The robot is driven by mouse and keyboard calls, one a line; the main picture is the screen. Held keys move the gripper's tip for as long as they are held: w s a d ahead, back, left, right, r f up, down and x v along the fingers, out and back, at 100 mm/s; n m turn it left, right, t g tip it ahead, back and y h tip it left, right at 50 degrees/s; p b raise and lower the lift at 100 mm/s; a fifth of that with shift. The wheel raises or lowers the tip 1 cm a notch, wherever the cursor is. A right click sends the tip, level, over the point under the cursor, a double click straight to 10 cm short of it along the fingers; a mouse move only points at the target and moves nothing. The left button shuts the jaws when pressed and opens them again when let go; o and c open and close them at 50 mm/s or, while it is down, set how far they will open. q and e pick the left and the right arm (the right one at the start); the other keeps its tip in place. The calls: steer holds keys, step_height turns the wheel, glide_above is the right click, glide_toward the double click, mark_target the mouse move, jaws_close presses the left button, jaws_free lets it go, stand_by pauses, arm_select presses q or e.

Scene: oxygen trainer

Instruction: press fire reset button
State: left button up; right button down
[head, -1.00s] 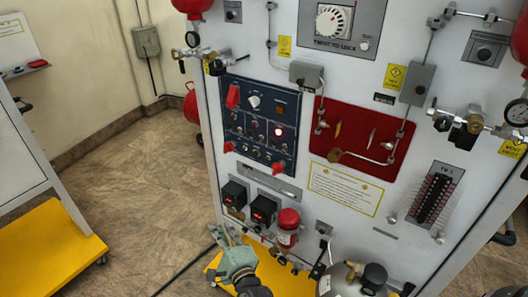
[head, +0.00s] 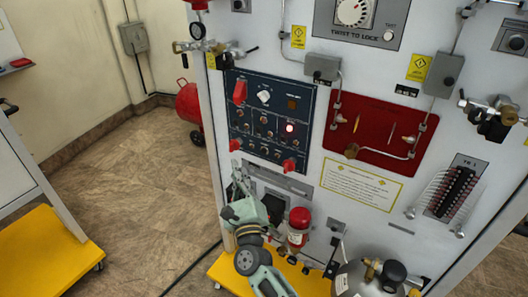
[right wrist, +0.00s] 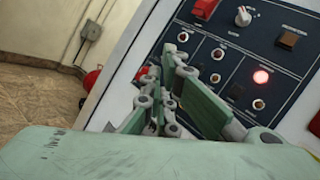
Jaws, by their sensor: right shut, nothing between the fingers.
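A dark blue control panel (head: 268,118) on the white trainer board holds toggle switches, a white knob, a brown square button (head: 292,104) and a lit red lamp or button (head: 290,127). In the right wrist view the lit red one (right wrist: 261,77) and the brown square button (right wrist: 288,38) show at the right. I cannot read which is the fire reset button. My right gripper (head: 239,180) is shut and empty, its fingers raised in front of the panel's lower left edge. The fingers (right wrist: 170,60) cover part of the panel's left side. My left gripper is not in view.
Red switch guards (head: 239,92) stick out from the panel. Below stand a red bottle (head: 298,228) and black gauge boxes, partly hidden by my right arm. A red recessed plate (head: 378,128) is to the right. Tiled floor is open at left.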

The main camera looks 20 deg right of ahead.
mark_target(264, 151)
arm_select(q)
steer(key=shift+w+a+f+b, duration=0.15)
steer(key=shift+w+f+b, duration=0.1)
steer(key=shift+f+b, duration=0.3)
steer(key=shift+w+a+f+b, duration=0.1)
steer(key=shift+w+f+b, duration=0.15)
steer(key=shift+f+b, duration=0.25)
arm_select(e)
steer(key=w+d, duration=0.5)
steer(key=d, duration=0.2)
steer(key=shift+w, duration=0.2)
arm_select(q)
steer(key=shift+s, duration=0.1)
arm_select(e)
steer(key=shift+a, duration=0.1)
arm_select(q)
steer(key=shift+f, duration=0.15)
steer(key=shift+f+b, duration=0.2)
steer(key=shift+b, duration=0.15)
arm_select(e)
steer(key=shift+w+d, duration=0.25)
steer(key=shift+d, duration=0.1)
